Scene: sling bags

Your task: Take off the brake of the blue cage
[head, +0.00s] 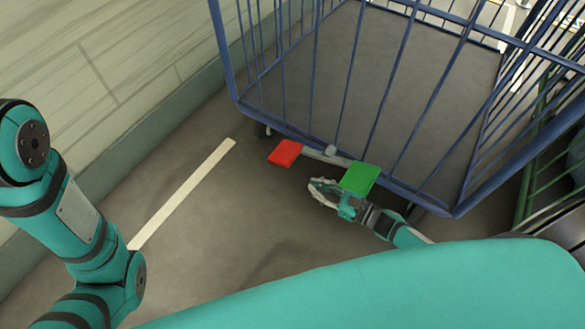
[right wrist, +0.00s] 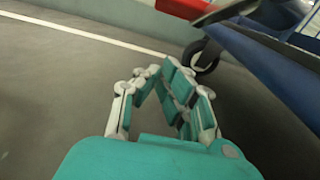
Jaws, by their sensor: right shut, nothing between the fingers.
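The blue cage (head: 385,95) stands on the floor ahead, its wire walls filling the upper right of the head view. At its near lower edge a bar carries a red pedal (head: 285,153) on the left and a green pedal (head: 360,179) on the right. My right gripper (head: 318,190) is low, just left of and partly under the green pedal in the picture. In the right wrist view my right gripper (right wrist: 150,75) is shut and empty. The red pedal (right wrist: 185,7) and a caster wheel (right wrist: 202,56) show there beyond the fingers. My left gripper is out of frame.
A pale wall (head: 100,75) runs along the left. A white floor line (head: 183,193) lies between it and the cage. A green cage (head: 555,160) stands close at the right. The floor left of the pedals is clear.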

